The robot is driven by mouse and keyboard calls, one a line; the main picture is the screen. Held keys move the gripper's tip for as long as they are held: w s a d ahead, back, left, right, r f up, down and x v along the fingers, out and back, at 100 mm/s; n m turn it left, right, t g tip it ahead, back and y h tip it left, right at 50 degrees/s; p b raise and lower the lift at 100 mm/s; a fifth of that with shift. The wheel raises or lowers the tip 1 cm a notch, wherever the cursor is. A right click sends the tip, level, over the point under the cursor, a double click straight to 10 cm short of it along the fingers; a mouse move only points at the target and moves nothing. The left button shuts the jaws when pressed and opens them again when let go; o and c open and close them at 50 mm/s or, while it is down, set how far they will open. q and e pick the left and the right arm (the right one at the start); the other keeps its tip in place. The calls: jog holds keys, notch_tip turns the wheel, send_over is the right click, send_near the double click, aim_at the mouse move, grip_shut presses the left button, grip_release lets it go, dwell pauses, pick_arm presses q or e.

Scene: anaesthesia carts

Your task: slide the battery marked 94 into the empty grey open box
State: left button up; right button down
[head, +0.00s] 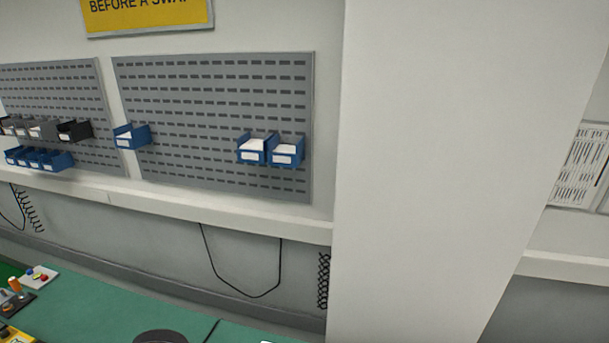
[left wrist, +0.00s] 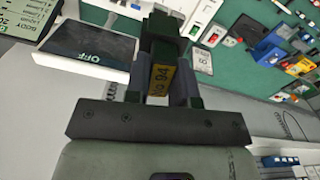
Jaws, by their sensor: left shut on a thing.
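My left gripper (left wrist: 166,66) is in the left wrist view, its fingers shut on a dark battery (left wrist: 162,38). The battery has a yellow label reading "No 94" (left wrist: 161,79) between the fingers. The far end of the battery points up the picture, near a pale surface and green worktop. I cannot make out the empty grey open box for certain in either view. Neither gripper shows in the head view, and my right gripper is out of view.
A dark panel marked "OFF" (left wrist: 88,52) lies left of the fingers. Coloured parts (left wrist: 270,58) crowd the green mat (left wrist: 232,82) at right. The head view shows pegboards with blue bins (head: 286,152), a large pale column (head: 440,170) and green bench (head: 110,312).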

pick_arm(q)
notch_tip(320, 180, down, 23)
jog(key=w+d+n+b, duration=0.1)
jog(key=w+n+b, duration=0.2)
jog(key=b, duration=1.1)
jog(key=w+a+f+n+b, duration=0.1)
jog(key=w+a+f+n, duration=0.9)
jog(key=w+a+n, duration=0.1)
jog(key=shift+w+a+f+n, duration=0.15)
jog(key=shift+w+a+n, duration=0.15)
jog(key=shift+w+n, duration=0.75)
jog(key=shift+w, duration=0.1)
jog(key=shift+b, duration=0.35)
